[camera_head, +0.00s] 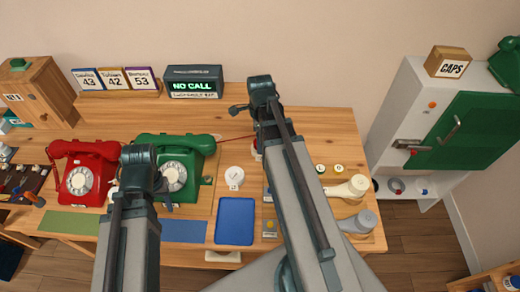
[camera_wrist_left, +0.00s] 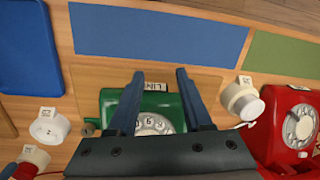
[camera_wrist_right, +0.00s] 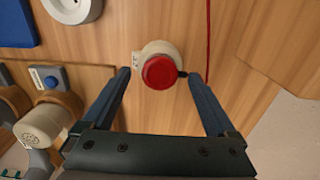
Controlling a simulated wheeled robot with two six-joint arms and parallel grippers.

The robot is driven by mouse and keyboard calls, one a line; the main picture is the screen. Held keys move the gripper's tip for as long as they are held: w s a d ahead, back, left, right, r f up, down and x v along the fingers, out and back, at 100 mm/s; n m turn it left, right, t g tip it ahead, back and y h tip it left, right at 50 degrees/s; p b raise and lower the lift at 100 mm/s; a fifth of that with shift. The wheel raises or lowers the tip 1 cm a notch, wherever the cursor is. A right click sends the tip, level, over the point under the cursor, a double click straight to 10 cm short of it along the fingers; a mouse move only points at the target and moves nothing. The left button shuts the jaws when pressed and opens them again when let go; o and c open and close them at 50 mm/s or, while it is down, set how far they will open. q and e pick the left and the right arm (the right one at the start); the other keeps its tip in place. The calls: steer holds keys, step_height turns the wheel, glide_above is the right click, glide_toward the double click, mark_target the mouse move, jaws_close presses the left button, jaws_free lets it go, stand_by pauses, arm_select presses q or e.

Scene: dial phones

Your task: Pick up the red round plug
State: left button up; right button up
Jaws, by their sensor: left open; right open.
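The red round plug (camera_wrist_right: 159,72) has a red cap on a whitish body with a small dark tip at its right side. In the right wrist view it sits over the wooden desk, in line with the space between the fingertips of my right gripper (camera_wrist_right: 154,73). That gripper is open and empty, its fingers apart from the plug. In the head view my right arm hides most of the plug. My left gripper (camera_wrist_left: 159,73) is open and empty above the green dial phone (camera_wrist_left: 150,108); the phone also shows in the head view (camera_head: 190,150).
A red phone (camera_head: 85,178) stands left of the green one. A white round plug (camera_head: 235,178) and a blue tray (camera_head: 235,222) lie left of my right arm. A red cord (camera_wrist_right: 208,40) runs beside the red plug. Handsets (camera_head: 350,188) lie to the right.

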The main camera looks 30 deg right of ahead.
arm_select(q)
steer(key=shift+f, duration=0.5)
arm_select(e)
steer(key=shift+f, duration=0.5)
arm_select(q)
steer(key=shift+r, duration=0.1)
arm_select(e)
steer(key=shift+r, duration=0.1)
steer(key=shift+c, duration=0.2)
steer(key=c, duration=1.2)
arm_select(q)
steer(key=shift+r, duration=0.1)
arm_select(e)
steer(key=shift+r, duration=0.1)
steer(key=shift+c, duration=0.2)
